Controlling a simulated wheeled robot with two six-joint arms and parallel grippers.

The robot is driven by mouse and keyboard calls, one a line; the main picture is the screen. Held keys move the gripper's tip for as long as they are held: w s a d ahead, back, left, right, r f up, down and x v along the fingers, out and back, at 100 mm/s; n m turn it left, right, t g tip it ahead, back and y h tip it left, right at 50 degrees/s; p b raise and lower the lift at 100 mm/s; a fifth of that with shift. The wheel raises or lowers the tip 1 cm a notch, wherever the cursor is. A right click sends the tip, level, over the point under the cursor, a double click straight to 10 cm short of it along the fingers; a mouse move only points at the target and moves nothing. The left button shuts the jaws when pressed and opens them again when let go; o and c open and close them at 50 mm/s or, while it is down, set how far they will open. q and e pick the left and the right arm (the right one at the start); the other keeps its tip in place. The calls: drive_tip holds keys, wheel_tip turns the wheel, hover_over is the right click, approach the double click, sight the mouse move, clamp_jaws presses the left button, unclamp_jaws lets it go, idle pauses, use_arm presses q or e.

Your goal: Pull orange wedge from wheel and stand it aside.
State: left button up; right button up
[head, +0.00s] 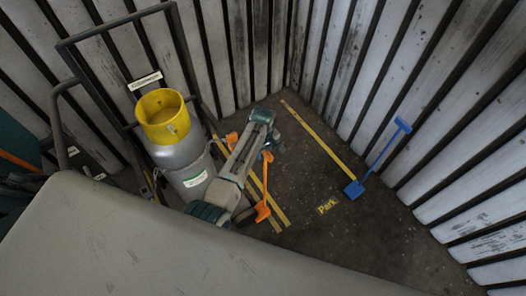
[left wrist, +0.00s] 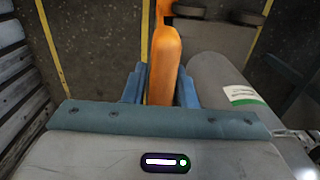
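A grey gas cylinder (head: 186,158) with a yellow collar stands on a dark trolley frame at left. An orange wedge with a long upright handle (head: 263,190) is beside the cylinder, close to the yellow floor lines. A second orange piece (head: 231,139) shows behind my arm. My left gripper (head: 275,146) is at the upper end of the nearer handle. In the left wrist view, its blue fingers (left wrist: 160,85) lie close on both sides of the orange handle (left wrist: 164,55), seemingly touching it. The wheels' contact with the wedge is mostly hidden. My right gripper is out of view.
A blue shovel (head: 378,160) leans at the right wall. Slatted walls (head: 350,60) close the corner.

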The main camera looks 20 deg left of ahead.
use_arm(q)
clamp_jaws()
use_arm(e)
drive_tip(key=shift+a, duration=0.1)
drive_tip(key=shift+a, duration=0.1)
